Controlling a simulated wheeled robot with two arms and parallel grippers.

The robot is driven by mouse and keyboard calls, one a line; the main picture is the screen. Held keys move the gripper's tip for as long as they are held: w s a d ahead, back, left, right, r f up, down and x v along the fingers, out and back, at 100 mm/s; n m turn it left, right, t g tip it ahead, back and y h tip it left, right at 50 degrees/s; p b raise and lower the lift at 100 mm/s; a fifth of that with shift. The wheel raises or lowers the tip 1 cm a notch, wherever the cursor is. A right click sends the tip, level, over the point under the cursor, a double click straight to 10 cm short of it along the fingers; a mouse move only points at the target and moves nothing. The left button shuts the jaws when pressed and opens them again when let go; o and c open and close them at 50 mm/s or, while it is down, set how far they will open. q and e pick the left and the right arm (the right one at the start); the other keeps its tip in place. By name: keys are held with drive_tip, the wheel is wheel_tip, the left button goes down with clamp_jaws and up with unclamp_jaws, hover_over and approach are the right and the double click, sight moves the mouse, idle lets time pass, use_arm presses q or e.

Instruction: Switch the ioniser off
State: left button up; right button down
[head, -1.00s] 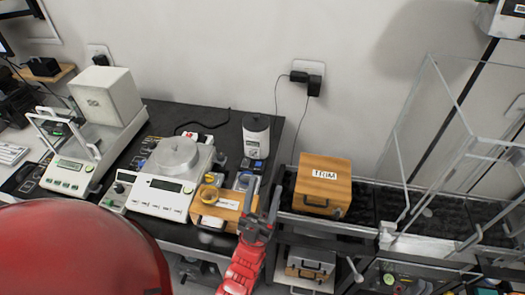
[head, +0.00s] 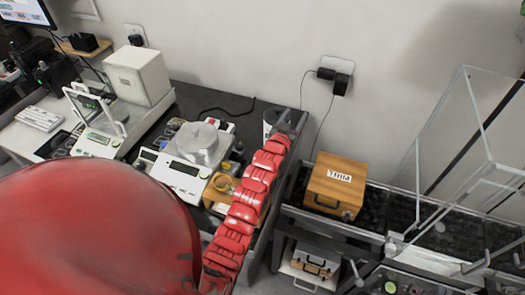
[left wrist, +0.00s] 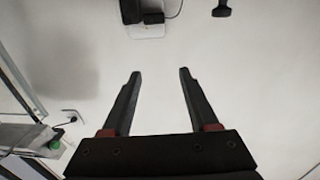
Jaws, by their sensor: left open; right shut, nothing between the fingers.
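I cannot tell for sure which device is the ioniser, and no switch can be read. A white cylinder with a dark top (head: 269,117) stands at the back of the dark table, mostly hidden by my left gripper (head: 288,121). A small black box (head: 83,42) sits on a wooden stand at the far left. My left arm reaches across the table, its gripper at the table's back right. In the left wrist view the left gripper (left wrist: 158,78) is open and empty, facing the wall. My right gripper is not in view.
A balance with a round pan (head: 199,142) and a wooden block (head: 219,189) stand left of my arm. A wooden box marked TRIM (head: 336,185) stands to the right. Black adapters (head: 340,80) hang at a wall socket. Clear panels (head: 470,140) rise at the right.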

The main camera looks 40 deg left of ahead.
use_arm(q)
drive_tip(key=w+a+f+g, duration=0.1)
drive_tip(key=a+f+g, duration=0.2)
drive_tip(key=a+g, duration=0.1)
drive_tip(key=s+a+f+g+h, duration=0.2)
drive_tip(key=s+a+g, duration=0.3)
drive_tip(key=s+g, duration=0.5)
drive_tip(key=shift+n, duration=0.3)
drive_tip(key=b+x, duration=0.1)
drive_tip(key=x, duration=1.4)
drive_tip(key=shift+s+d, duration=0.1)
drive_tip(key=shift+s, duration=0.1)
drive_tip(key=shift+x, duration=1.1)
drive_tip(key=shift+t, duration=0.3)
clamp_jaws()
